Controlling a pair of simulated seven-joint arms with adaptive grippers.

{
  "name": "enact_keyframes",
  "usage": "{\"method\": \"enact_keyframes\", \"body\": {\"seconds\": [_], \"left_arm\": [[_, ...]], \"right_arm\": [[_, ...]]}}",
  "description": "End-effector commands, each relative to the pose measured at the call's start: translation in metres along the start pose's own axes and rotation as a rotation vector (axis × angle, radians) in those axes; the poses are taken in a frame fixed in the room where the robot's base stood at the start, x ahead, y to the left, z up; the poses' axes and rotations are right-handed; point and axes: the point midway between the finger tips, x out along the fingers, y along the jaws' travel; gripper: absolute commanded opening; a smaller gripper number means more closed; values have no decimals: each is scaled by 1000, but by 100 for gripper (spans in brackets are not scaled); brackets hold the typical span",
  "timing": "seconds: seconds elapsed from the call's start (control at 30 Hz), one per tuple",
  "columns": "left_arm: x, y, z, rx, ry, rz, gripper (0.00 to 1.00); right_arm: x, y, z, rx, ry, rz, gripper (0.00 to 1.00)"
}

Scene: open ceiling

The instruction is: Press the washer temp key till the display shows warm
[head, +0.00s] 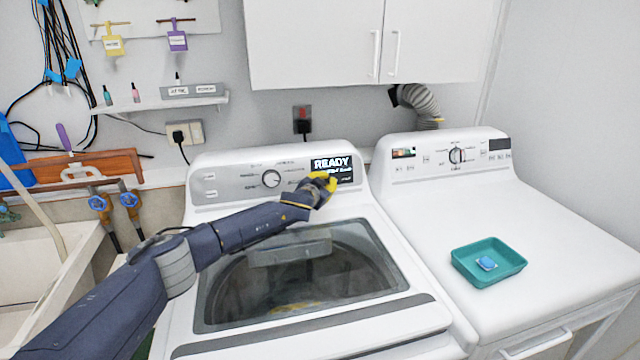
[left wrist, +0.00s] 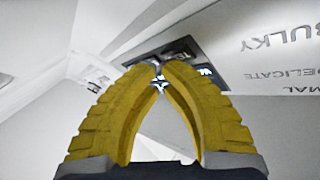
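The white washer (head: 205,225) stands in the middle of the head view, with a grey control panel and a round knob (head: 271,179). My right gripper is not in view.
A white dryer (head: 430,200) stands to the right, with a teal tray (head: 470,272) holding a small blue-and-white item. White cupboards (head: 320,40) hang above. A sink (head: 70,260) is at the left. My left arm crosses over the washer's glass lid (head: 350,270).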

Motion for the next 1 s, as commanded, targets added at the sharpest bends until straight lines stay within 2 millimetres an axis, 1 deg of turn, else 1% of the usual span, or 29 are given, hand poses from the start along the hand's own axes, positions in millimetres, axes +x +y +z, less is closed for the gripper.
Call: {"method": "enact_keyframes", "body": {"seconds": [0.23, 0.63, 1.0], "left_arm": [[-8, 4, -4, 0, 1, 1, 0], [-10, 6, -5, 1, 0, 1, 0], [-34, 19, -17, 0, 1, 3, 0]], "right_arm": [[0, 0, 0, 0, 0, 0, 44], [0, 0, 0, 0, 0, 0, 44], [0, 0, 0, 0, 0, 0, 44]]}}
